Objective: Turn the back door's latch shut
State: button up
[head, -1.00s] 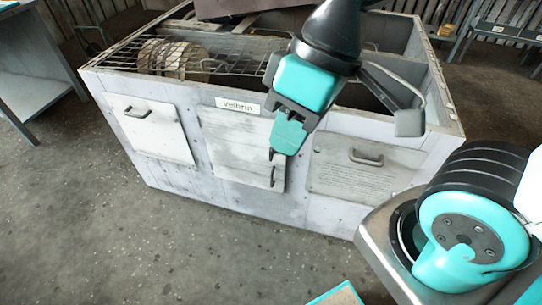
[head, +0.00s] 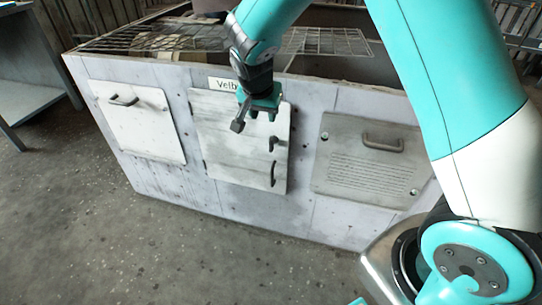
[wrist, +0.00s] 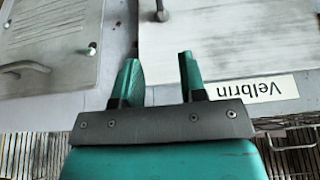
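The middle door (head: 232,150) of the grey blower housing is a pale worn panel that looks flush with the wall around it. A small dark latch (head: 272,144) sits near its right edge, above a dark vertical handle (head: 273,174). I cannot tell the latch's exact angle. My gripper (head: 255,116) is in front of the door's upper part, above the latch and apart from it. In the wrist view, my gripper (wrist: 160,75) is open and empty, its two green fingers pointing toward the door (wrist: 225,40). The latch (wrist: 160,12) shows at the top edge, partly cut off.
A "Velbrin" label (wrist: 258,90) is above the door. Wire grates (head: 325,42) lie on the housing's top. The floor (head: 190,245) in front is clear.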

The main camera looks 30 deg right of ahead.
aim_at(271, 140)
jog(key=b+x, duration=0.2)
jog(key=x, duration=1.5)
jog(key=shift+w+d+f, duration=0.2)
jog(key=shift+f, duration=0.05)
grip_shut()
